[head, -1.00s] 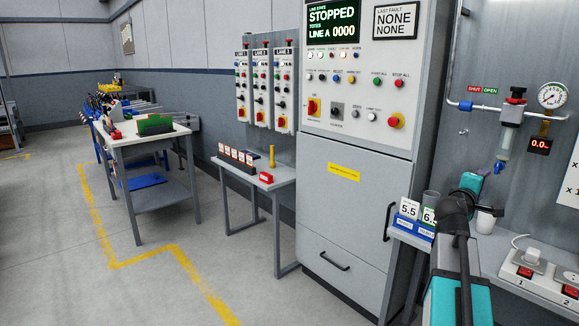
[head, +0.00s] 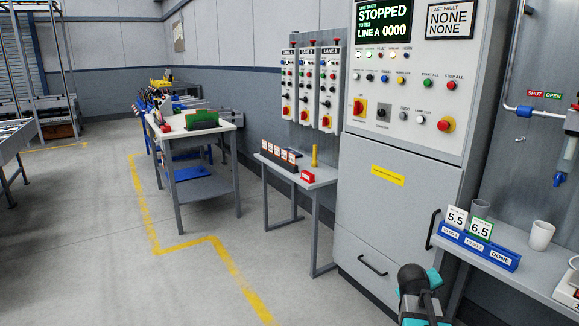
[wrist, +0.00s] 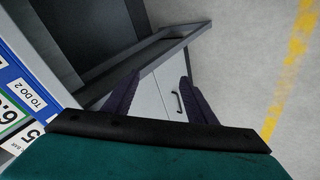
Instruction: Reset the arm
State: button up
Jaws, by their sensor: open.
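My arm shows at the lower right of the head view, in front of the right-hand bench; the fingertips cannot be made out there. In the wrist view my gripper (wrist: 160,90) has its two dark fingers spread apart with nothing between them. Beyond the fingers are the grey cabinet's lower front with a dark handle and the concrete floor. The blue card holder (wrist: 12,85) lies close at the left of the wrist view. The same holder (head: 478,247) stands on the bench in the head view, with 5.5 and 6.5 cards.
The control cabinet (head: 392,190) reads STOPPED. A white cup (head: 541,235) stands on the right bench (head: 540,280). A small table (head: 322,178) holds red-and-white cards and a yellow object. A workbench (head: 220,133) stands farther left. Open floor (head: 100,240) with a yellow line lies at left.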

jog(key=s+a+f+m+g+y, duration=0.1)
jog(key=s+a+f+g+y, duration=0.1)
jog(key=s+a+f, duration=0.45)
jog(key=s+a+f+g+y, duration=0.2)
jog(key=s+a+f, duration=0.2)
jog(key=a+f, duration=0.6)
jog(key=s+a+f+m+g+y, duration=0.1)
jog(key=s+a+f+g+y, duration=0.15)
jog(key=s+a+f, duration=0.6)
jog(key=s+a+f+g+p, duration=0.1)
jog(key=s+p, duration=0.4)
jog(key=s, duration=0.6)
jog(key=s+f+g+p, duration=0.4)
jog(key=s+p, duration=0.1)
jog(key=s, duration=0.5)
jog(key=shift+s+a+f, duration=0.15)
jog(key=shift+s+a, duration=0.2)
jog(key=shift+a, duration=0.05)
jog(key=shift+d, duration=0.15)
